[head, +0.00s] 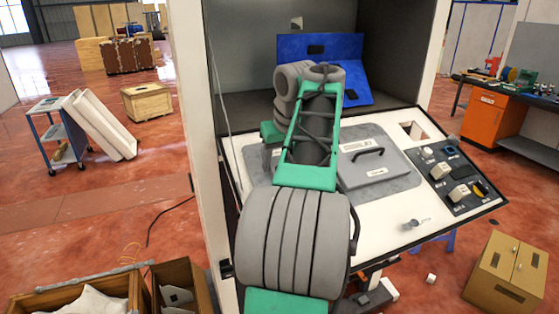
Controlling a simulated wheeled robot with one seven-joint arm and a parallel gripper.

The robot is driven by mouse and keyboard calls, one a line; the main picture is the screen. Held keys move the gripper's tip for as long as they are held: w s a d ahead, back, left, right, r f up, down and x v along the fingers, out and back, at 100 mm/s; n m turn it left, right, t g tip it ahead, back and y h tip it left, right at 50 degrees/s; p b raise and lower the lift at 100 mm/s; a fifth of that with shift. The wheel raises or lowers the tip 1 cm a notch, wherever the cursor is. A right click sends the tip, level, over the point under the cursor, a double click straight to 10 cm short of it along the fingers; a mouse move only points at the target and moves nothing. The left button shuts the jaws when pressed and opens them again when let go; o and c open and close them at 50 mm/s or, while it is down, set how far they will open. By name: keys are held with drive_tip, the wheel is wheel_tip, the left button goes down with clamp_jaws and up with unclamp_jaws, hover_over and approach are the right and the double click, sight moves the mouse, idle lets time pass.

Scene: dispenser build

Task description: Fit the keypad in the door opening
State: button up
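My grey and green arm reaches up into the cabinet, and its own links hide my gripper. I cannot tell what it holds. A square opening (414,130) shows in the white worktop at the right rear. A grey panel with a black handle (376,165), perhaps the door, lies on the worktop right of my arm. A blue panel (345,50) with a small dark slot stands at the back of the cabinet. I cannot tell whether one is the keypad.
A small grey cylindrical part (411,225) lies near the worktop's front edge. The cabinet's white left post (190,120) stands close beside my arm.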

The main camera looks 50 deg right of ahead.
drive_tip(key=shift+w+f, duration=0.1)
drive_tip(key=shift+f, duration=0.2)
idle(0.5)
drive_tip(key=o, duration=2.1)
drive_tip(key=shift+c, duration=0.2)
drive_tip(key=shift+r, duration=0.1)
drive_tip(key=shift+p+v, duration=2.6)
drive_tip(key=shift+v, duration=0.35)
